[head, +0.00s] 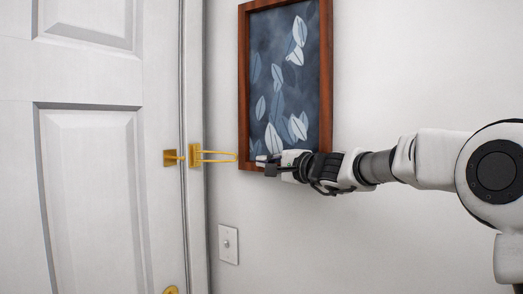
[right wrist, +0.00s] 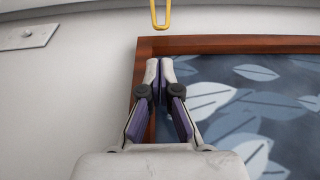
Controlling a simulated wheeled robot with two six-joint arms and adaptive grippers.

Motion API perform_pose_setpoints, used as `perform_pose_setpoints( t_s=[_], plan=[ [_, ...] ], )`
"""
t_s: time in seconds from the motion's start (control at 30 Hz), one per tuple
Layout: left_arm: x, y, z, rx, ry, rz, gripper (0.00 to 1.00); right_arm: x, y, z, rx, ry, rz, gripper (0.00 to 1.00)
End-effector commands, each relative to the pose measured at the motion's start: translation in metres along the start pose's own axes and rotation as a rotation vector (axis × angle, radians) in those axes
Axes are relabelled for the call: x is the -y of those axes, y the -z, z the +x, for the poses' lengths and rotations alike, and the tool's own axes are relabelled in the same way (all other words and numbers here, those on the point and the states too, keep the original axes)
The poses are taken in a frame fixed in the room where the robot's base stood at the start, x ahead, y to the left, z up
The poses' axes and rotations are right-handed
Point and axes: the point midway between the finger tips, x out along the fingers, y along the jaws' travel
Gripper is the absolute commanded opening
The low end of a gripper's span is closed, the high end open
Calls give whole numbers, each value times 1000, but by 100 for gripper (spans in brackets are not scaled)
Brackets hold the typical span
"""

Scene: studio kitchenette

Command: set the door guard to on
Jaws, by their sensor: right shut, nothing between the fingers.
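The brass door guard (head: 194,156) is mounted on the door frame. Its long loop bar points right, away from the door, over the wall. The guard's brass stud (head: 173,157) sits on the door's edge, and the bar is not over it. My right gripper (head: 260,161) is shut and empty, just right of the loop's free end, with a small gap. In the right wrist view the rounded end of the door guard's loop (right wrist: 160,27) shows at the top, ahead of the shut fingertips (right wrist: 160,66). My left gripper is out of view.
A wood-framed leaf picture (head: 327,80) hangs on the wall right behind my right gripper. A light switch (head: 228,244) is on the wall below. The white door (head: 90,80) looks closed. A brass knob (head: 171,290) shows partly at the bottom edge.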

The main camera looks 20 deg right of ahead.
Motion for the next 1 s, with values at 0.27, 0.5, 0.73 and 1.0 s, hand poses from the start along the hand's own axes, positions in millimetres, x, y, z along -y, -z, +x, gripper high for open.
perform_pose_setpoints(
  t_s=[0.27,0.5,0.73,1.0],
  plan=[
    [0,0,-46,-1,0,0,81,5,-1,57,0,-5,-1,0],
    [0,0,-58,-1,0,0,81,0,0,79,0,-4,0,0],
    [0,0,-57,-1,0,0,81,-2,0,80,0,-3,0,0],
    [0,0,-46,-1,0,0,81,-4,-8,84,-8,-4,-3,0]
  ],
)
